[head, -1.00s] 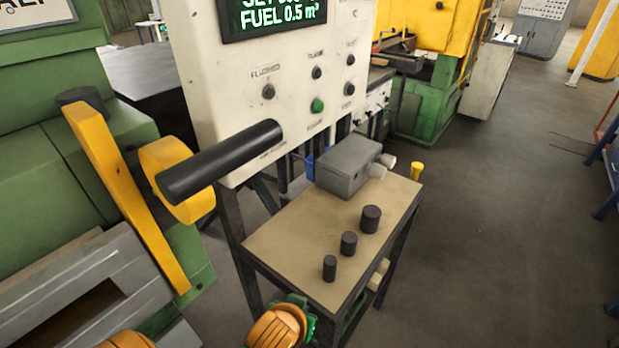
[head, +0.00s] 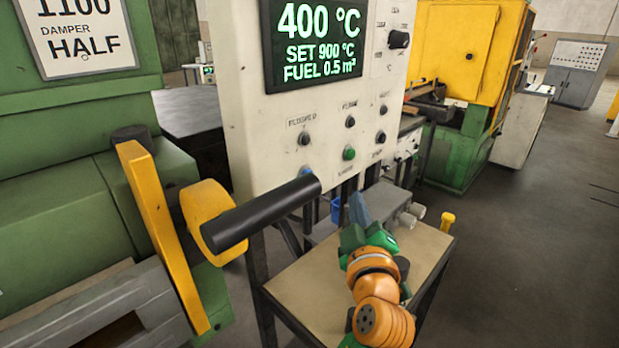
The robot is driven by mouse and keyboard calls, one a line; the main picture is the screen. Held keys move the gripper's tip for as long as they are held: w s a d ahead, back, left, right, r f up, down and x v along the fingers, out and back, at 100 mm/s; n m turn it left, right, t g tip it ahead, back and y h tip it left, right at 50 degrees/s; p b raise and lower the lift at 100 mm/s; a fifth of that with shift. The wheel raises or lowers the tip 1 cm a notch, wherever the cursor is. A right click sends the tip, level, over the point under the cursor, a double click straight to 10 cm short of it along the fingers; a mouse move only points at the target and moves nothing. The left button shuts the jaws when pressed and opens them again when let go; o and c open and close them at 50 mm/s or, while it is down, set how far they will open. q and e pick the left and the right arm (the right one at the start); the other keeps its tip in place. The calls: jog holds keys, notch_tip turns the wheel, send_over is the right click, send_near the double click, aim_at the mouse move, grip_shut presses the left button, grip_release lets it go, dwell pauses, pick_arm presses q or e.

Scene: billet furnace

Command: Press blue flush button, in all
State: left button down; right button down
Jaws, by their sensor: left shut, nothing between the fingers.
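The blue flush button (head: 306,172) shows as a small blue spot low on the white control panel (head: 260,150). The end of a black handle bar (head: 265,214) covers its lower part. My left gripper (head: 358,207), with blue-grey fingers on a green and orange wrist, is shut and empty. It points up, to the right of the button and lower in the picture, over the small table. It appears apart from the button. My right gripper is not in view.
The black bar sticks out from a yellow hub (head: 207,222) on the green furnace, in front of the panel's lower edge. A green button (head: 348,154) is nearby.

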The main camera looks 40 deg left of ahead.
pick_arm(q)
jog(key=shift+r, duration=0.2)
jog(key=a+p, duration=0.2)
jog(key=a, duration=0.6)
jog(key=shift+w+a+p, duration=0.3)
jog(key=shift+a+p, duration=0.1)
dwell(1.8)
jog(key=shift+a, duration=0.4)
